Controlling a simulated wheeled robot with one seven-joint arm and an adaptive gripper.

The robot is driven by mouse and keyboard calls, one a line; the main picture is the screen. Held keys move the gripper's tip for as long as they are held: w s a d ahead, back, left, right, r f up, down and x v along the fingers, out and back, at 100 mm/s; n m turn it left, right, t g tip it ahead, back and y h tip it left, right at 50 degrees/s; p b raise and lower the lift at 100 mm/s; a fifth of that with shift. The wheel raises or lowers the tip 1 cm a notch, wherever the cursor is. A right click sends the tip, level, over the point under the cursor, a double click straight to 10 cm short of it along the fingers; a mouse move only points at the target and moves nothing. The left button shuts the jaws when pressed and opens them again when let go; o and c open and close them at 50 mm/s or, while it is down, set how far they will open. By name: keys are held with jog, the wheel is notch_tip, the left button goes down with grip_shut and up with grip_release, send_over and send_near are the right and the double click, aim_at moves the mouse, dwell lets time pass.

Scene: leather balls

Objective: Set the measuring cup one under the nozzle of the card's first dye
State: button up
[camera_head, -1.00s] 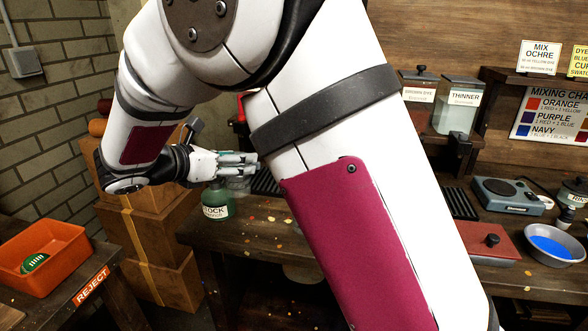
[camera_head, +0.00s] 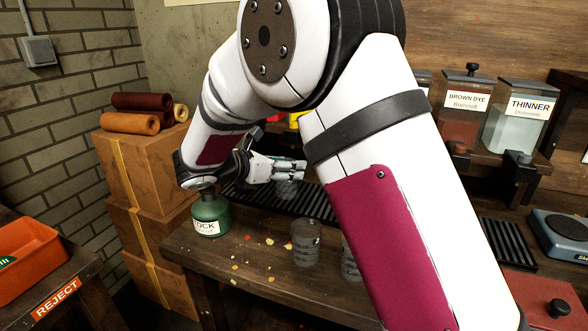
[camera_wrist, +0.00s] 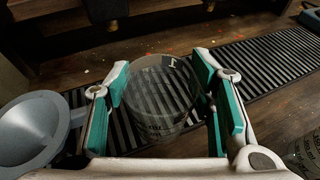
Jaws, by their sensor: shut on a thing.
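My gripper (camera_head: 292,167) is shut on a clear measuring cup (camera_wrist: 160,95) marked "1". In the wrist view the cup stands upright between the teal finger pads, over a black slatted grate (camera_wrist: 265,60). In the head view the held cup (camera_head: 287,187) shows just below the fingers, above the grate (camera_head: 265,200). Dark nozzle parts (camera_wrist: 105,12) show at the top of the wrist view. A brown dye tank (camera_head: 465,115) and a thinner tank (camera_head: 516,118) stand right of my arm. Red and yellow parts (camera_head: 293,120) are mostly hidden behind my arm. No mix card is in view.
Other clear cups (camera_head: 306,242) stand on the bench front, one partly behind my arm. A green stock bottle (camera_head: 210,214) stands left of the grate. A grey funnel (camera_wrist: 35,125) is left of my gripper. An orange reject bin (camera_head: 35,262) sits far left.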

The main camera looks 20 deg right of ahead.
jog(key=shift+w+d+f+b, duration=0.2)
jog(key=shift+w+d+f, duration=0.55)
jog(key=shift+w, duration=0.8)
jog(key=shift+w+d+f+b, duration=0.15)
jog(key=shift+w+d+f, duration=0.5)
jog(key=shift+w, duration=0.85)
jog(key=shift+w+d+f+b, duration=0.2)
jog(key=shift+w+d+f, duration=0.55)
jog(key=shift+w, duration=0.8)
jog(key=shift+a+f, duration=0.1)
jog(key=shift+f, duration=0.05)
jog(key=o, duration=1.2)
jog(key=shift+s+a+r, duration=0.1)
jog(key=shift+a+r, duration=0.15)
jog(key=v, duration=1.1)
jog(key=shift+s+p, duration=0.2)
jog(key=shift+p, duration=0.2)
